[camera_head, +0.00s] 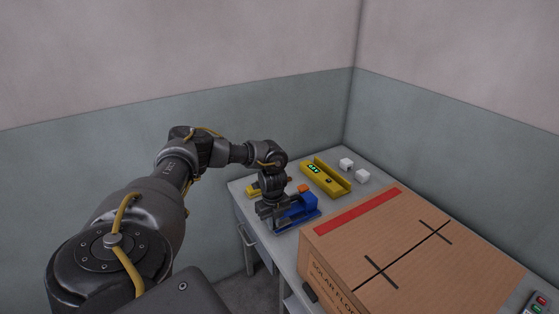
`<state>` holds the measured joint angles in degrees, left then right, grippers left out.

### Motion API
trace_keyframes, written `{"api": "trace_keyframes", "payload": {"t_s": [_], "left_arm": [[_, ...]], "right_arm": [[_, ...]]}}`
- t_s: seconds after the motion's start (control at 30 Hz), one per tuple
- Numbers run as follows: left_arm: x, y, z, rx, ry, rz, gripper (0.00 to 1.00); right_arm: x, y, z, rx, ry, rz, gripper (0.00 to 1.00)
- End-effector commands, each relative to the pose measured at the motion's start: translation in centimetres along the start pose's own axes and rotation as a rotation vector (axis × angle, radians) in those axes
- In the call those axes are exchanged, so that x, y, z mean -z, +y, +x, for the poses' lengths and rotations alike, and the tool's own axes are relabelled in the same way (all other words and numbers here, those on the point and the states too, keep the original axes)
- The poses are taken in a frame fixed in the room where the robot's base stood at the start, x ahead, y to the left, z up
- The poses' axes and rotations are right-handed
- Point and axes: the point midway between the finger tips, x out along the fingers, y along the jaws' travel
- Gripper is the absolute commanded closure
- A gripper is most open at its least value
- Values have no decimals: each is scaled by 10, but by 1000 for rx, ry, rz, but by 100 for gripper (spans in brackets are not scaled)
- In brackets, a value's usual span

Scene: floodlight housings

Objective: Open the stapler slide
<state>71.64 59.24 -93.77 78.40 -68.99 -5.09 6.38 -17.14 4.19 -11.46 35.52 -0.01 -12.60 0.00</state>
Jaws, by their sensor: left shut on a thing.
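The blue stapler (299,207) sits on the grey table near its left front edge, behind the cardboard box. My left arm reaches in from the left, and its gripper (272,209) points down at the stapler's left end. The gripper is shut on the stapler there; its fingertips are small and partly hidden, so the exact part held is hard to make out. I cannot tell how far the stapler's slide is open. My right gripper is not in view.
A large cardboard box (435,262) with a red strip fills the table's front right. A yellow channel-shaped holder (325,178) with green lights and two white cubes (346,164) stand at the back. A yellow item (253,191) lies behind my gripper. Walls close off the back.

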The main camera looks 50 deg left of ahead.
Motion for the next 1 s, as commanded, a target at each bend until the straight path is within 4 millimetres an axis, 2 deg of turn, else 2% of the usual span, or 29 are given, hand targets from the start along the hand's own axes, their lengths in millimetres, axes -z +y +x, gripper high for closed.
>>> {"api": "trace_keyframes", "payload": {"t_s": [0.13,0.17,0.3,0.33,0.67,0.77,1.0], "left_arm": [[0,-1,1,0,0,1,100],[0,-1,1,0,0,1,87],[0,-2,0,0,-1,1,69],[0,-2,0,0,-1,1,67],[0,-2,-5,2,-1,1,67],[0,-3,-16,4,-2,1,67],[0,-3,-64,6,-1,2,67]], "right_arm": [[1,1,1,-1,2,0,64],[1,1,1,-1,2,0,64],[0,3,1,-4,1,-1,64],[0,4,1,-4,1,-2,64],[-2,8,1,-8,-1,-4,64],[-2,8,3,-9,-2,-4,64],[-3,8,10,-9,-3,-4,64]]}}
